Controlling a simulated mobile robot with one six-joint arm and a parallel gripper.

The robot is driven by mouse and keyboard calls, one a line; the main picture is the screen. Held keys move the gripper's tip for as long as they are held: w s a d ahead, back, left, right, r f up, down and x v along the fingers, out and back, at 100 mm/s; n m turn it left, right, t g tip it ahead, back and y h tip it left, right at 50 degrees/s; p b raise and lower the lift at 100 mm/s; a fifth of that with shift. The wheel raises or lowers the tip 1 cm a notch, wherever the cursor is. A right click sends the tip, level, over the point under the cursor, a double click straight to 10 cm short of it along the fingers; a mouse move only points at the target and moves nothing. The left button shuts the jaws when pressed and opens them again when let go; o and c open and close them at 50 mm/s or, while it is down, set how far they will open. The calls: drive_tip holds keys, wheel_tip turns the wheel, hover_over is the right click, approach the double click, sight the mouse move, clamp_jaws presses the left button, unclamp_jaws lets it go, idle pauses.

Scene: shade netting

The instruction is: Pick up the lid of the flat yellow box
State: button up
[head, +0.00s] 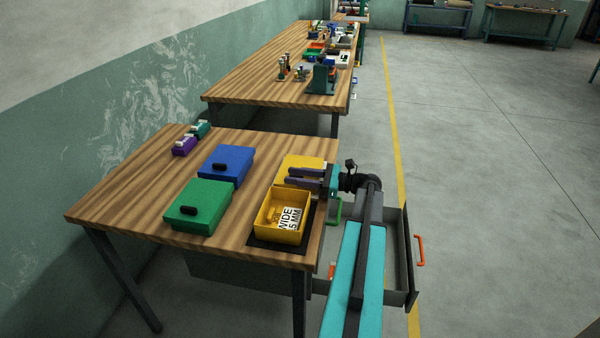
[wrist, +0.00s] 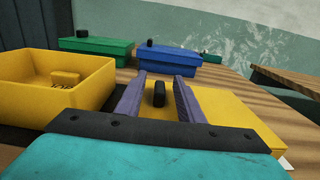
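The lid of the flat yellow box (head: 303,160) is a flat yellow slab on the table, behind the open yellow box (head: 263,222). In the wrist view the lid (wrist: 232,112) lies beneath my gripper, and its upright black knob (wrist: 159,94) shows between the fingers. My gripper (head: 289,176) reaches in from the right over the lid. Its two purple-grey fingers (wrist: 161,78) are apart, one on each side of the knob, with nothing clamped. The open yellow box (wrist: 45,92) holds a small yellow block and a printed label. Part of the lid is hidden by my gripper.
A green box (head: 199,202) and a blue box (head: 227,162), both with black knobs, stand to the left. Small purple (head: 184,145) and teal (head: 201,129) items lie at the back left. A grey drawer (head: 403,250) stands open at the right.

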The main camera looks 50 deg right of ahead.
clamp_jaws()
drive_tip(key=shift+r, duration=0.1)
idle(0.4)
drive_tip(key=shift+r+b, duration=0.5)
drive_tip(key=shift+r, duration=4.4)
drive_tip(key=shift+r, duration=0.1)
